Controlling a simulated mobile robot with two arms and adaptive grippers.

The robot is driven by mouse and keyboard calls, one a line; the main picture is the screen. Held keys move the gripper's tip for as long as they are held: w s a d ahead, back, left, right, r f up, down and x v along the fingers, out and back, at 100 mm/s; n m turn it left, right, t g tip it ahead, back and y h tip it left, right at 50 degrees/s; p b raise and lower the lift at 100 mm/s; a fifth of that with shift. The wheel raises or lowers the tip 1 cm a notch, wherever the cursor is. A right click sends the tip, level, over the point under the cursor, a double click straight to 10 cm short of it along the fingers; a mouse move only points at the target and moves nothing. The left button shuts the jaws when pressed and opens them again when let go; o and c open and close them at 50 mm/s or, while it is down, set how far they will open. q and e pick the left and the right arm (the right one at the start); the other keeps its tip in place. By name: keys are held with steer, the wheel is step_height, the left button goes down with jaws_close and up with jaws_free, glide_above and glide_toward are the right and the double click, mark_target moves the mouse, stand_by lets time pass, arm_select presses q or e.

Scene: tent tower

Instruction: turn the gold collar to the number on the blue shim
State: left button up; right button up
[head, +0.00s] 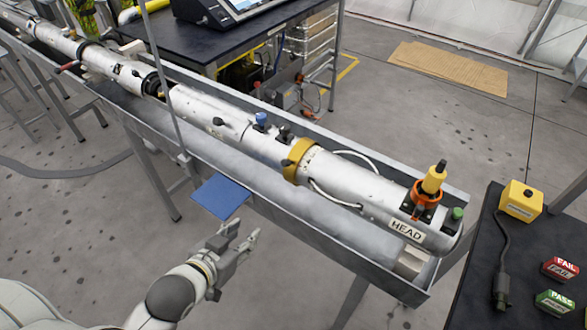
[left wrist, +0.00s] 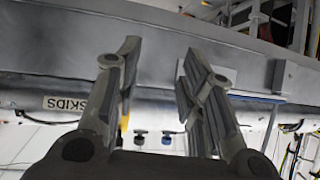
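The gold collar (head: 299,161) is a ring around the white tube, left of the HEAD label (head: 406,231). No number on it is readable. A flat blue square (head: 222,197) shows at the trough's near side; a small blue-topped fitting (head: 261,120) stands on the tube. I cannot tell which, if either, is the blue shim, and no number is readable on them. My left gripper (head: 246,231) is open and empty on the near side of the trough, apart from the collar. Its two spread fingers also show in the left wrist view (left wrist: 160,60). My right gripper is not in view.
The long grey trough (head: 365,258) holds the tube, with its raised near wall facing my left gripper. A yellow-topped plug (head: 434,178) stands in an orange ring. A dark table (head: 478,265) at right holds a yellow box (head: 521,201) and red FAIL (head: 560,268) and green PASS (head: 555,303) blocks.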

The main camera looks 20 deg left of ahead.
mark_target(282, 165)
arm_select(q)
step_height(282, 165, up, 13)
steer(key=w+d+m+t+h, duration=0.2)
steer(key=d+t+h, duration=0.15)
steer(key=t, duration=0.25)
steer(key=p+x, duration=0.2)
steer(key=x, duration=0.8)
steer(key=shift+f+h, duration=0.2)
steer(key=shift+h, duration=0.25)
steer(key=shift+w, duration=0.1)
jaws_close()
